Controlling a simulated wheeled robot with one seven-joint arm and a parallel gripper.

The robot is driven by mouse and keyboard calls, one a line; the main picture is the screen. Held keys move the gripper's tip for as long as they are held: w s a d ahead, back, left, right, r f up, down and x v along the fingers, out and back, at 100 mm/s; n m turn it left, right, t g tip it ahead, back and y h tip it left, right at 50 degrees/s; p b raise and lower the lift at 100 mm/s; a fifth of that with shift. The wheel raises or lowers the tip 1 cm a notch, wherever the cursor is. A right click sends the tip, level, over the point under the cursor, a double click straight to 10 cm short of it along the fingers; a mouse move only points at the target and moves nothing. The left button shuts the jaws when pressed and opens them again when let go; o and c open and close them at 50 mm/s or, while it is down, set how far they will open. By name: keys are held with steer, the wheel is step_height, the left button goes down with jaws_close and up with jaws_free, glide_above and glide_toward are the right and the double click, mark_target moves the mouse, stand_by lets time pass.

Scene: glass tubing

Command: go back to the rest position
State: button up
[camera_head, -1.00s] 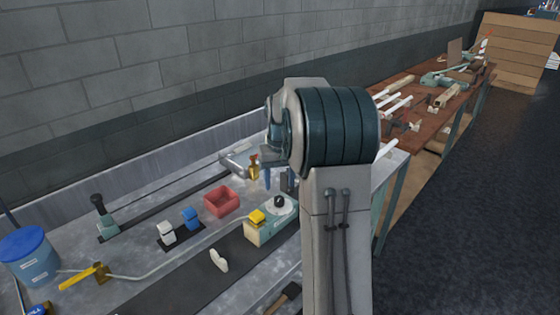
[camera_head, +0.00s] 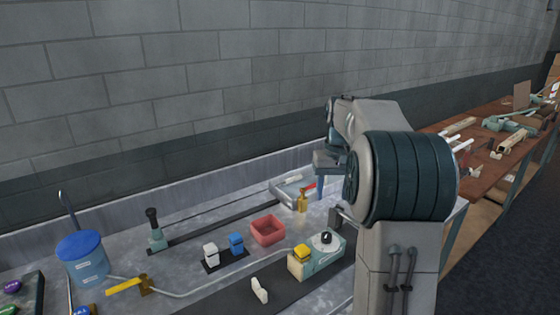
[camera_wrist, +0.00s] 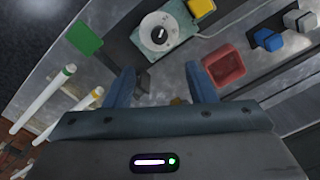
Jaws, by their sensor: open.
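My gripper (camera_wrist: 157,82) is open in the wrist view, its two blue fingers apart with nothing held between them. It hangs over the bench and points down toward it. In the head view my arm hides most of it, and only a blue finger (camera_head: 320,187) shows beside the arm. A brass fitting (camera_head: 302,202) stands close to the finger in that view. A red square bin (camera_head: 267,230) sits left of my gripper, and it also shows right of the fingers in the wrist view (camera_wrist: 224,66).
A dial device (camera_head: 326,247) with a yellow button stands below the bin. White and blue blocks (camera_head: 236,243), a blue-lidded bucket (camera_head: 82,258) and a black-handled tool (camera_head: 154,230) are further left. White tubes (camera_wrist: 45,98) lie left of my gripper. A brown table (camera_head: 490,165) is at right.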

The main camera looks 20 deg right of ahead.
steer(key=s+a+n+t, duration=0.1)
steer(key=s+a+t, duration=0.1)
steer(key=s+a, duration=0.95)
steer(key=s+a+f, duration=0.2)
steer(key=s+f, duration=0.1)
steer(key=s, duration=0.4)
steer(key=s+a+f+n+t, duration=0.1)
steer(key=s+a+f, duration=0.1)
steer(key=s, duration=0.5)
steer(key=shift+s+a+f, duration=0.15)
steer(key=shift+a+f, duration=0.1)
steer(key=shift+f, duration=0.15)
steer(key=shift+c, duration=1.3)
steer(key=shift+s, duration=0.1)
